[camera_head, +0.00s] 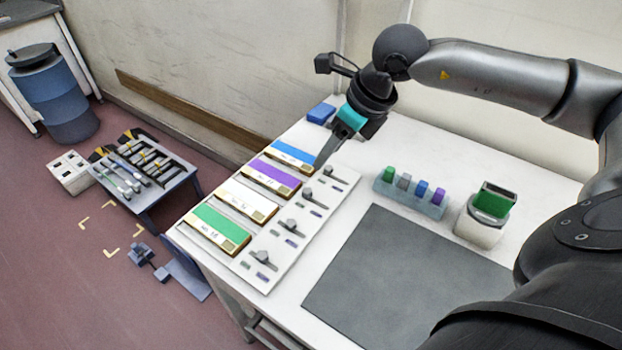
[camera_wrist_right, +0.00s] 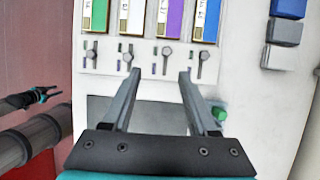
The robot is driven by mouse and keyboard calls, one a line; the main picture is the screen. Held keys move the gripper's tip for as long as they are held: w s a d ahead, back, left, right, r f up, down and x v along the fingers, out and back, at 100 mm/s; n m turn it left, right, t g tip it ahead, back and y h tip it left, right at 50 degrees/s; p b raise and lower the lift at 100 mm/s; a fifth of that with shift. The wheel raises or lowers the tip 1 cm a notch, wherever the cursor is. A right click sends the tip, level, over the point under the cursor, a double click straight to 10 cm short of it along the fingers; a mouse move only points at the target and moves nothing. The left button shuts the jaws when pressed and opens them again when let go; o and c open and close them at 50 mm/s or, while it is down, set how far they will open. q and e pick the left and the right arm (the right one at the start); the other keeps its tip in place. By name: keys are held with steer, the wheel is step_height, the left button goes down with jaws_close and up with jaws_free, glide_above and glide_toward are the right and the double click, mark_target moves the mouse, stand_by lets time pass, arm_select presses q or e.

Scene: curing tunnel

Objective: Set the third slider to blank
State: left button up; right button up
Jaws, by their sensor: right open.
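A white slider panel (camera_head: 285,262) lies on the table with four dark knobs, each beside a coloured label: green (camera_head: 220,228), white (camera_head: 246,201), purple (camera_head: 271,177) and blue (camera_head: 293,155). The purple-label knob (camera_wrist_right: 166,51) and white-label knob (camera_wrist_right: 128,57) show in the right wrist view. The numbers are too small to read surely, so which is third is unclear. My right gripper (camera_wrist_right: 160,73) is open and empty. Its fingertips point at the panel, framing the purple-label knob in that view; contact is not visible.
A grey mat (camera_head: 400,285) covers the table's near part. A rack of coloured pegs (camera_head: 410,198) and a white device with a green top (camera_head: 485,215) stand right of the panel. A blue block (camera_head: 321,113) sits behind. A tool stand (camera_head: 150,170) is left, on the floor.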

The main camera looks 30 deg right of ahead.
steer(key=d, duration=0.1)
steer(key=b, duration=0.1)
glide_toward(307, 190)
steer(key=x, duration=0.8)
steer(key=shift+s, duration=0.1)
jaws_close()
stand_by(1.2)
